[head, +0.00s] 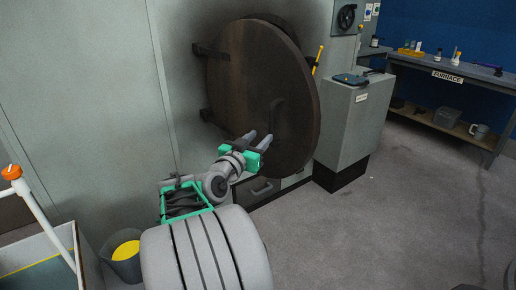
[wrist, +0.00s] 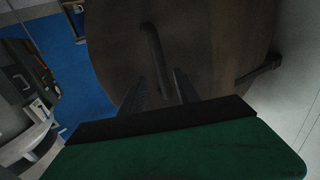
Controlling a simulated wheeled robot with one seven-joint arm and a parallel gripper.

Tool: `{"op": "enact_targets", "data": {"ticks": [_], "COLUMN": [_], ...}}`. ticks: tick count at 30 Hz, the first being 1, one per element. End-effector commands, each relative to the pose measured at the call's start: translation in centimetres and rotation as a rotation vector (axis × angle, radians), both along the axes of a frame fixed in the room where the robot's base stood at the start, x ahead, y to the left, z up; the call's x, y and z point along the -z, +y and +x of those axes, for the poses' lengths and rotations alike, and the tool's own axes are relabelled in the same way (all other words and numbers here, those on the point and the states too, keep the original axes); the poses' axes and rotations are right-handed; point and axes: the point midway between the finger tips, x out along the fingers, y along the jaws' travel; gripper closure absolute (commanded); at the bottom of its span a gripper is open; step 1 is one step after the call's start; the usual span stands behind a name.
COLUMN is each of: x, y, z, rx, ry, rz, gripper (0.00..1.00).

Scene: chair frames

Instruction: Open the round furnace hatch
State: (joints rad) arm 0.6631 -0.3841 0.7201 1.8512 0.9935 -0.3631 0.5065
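The round furnace hatch (head: 245,75) is a thick dark-brown disc on the grey furnace front in the head view. Brackets sit at its left side, and its right edge stands out from the furnace, so it looks partly swung out. A dark bar handle (head: 279,112) is on its face; it shows as a curved bar (wrist: 154,48) in the wrist view. My gripper (head: 259,141) is in front of the hatch's lower part, close to the handle. In the wrist view its two fingers (wrist: 160,90) are apart, with the handle's lower end seen between them. Contact cannot be told.
A grey cabinet (head: 348,125) with a dark device on top stands right of the hatch. A workbench (head: 450,75) labelled FURNACE is at the back right. A bucket (head: 124,262) with yellow contents is at lower left. The floor (head: 400,220) at right is clear.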

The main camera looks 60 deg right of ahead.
Motion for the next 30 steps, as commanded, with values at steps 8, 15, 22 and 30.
{"op": "enact_targets", "data": {"ticks": [8, 15, 22, 30], "x": [-0.6, -0.5, -0.2, -0.2], "y": [-2.9, -6.5, -8.0, -7.9], "z": [-0.2, -0.1, 0.0, 0.0], "rx": [0.006, 0.004, 0.001, 0.000], "ry": [0.002, 0.002, 0.000, 0.001], "rz": [-0.006, -0.004, -0.006, -0.005], "gripper": [0.62, 0.62, 0.71, 0.93]}}
